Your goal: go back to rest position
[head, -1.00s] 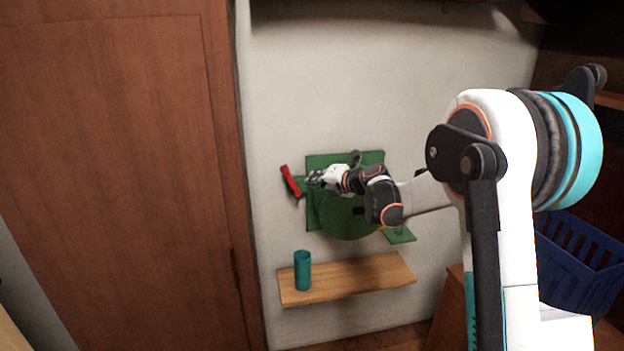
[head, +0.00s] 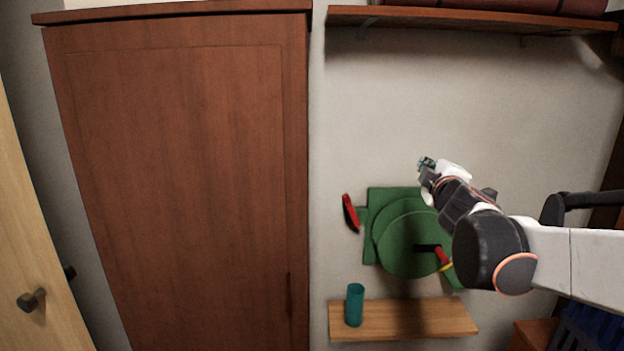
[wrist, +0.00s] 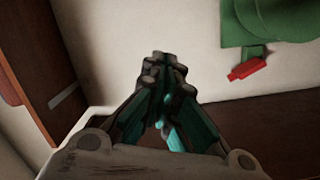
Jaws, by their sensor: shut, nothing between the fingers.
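My gripper (head: 427,164) is in front of the white wall, above the green wall fixture (head: 378,195) in the head view. Its fingers are shut with nothing between them, and they also show in the wrist view (wrist: 165,85). My arm reaches in from the right and covers part of the fixture's right side. The fixture has stacked green discs, with a red-handled item (head: 442,256) at its lower right. A red and black item (head: 350,212) is at its left edge. In the wrist view, a red piece (wrist: 249,67) shows by the green fixture.
A wooden shelf (head: 400,330) below holds a teal cup (head: 354,305). A brown cabinet (head: 180,180) stands at the left. A higher shelf (head: 470,20) runs along the wall above. The bare wall between this shelf and the fixture is clear.

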